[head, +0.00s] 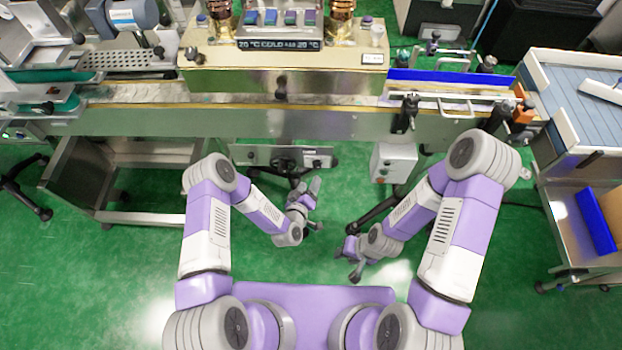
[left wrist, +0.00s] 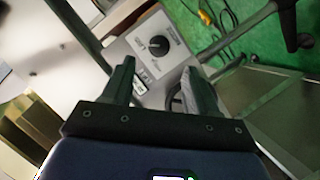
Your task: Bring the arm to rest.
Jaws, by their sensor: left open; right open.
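My left gripper (head: 308,190) is in the middle of the head view, in front of the machine's lower frame. It is open. In the left wrist view, its two dark fingers (left wrist: 158,82) stand apart with nothing held between them. My right gripper (head: 346,264) is lower and a little to the right in the head view, above the green floor and close to my base. It is open, and I see nothing in it. Both arms are bent at the elbow, with the forearms turned inward.
A long conveyor (head: 330,122) crosses ahead of both grippers. A grey control box with a black knob (left wrist: 155,46) lies beyond the left fingers. Another control box (head: 394,162) hangs under the conveyor. A roller table (head: 580,95) stands at right. Green floor (head: 110,265) is free at left.

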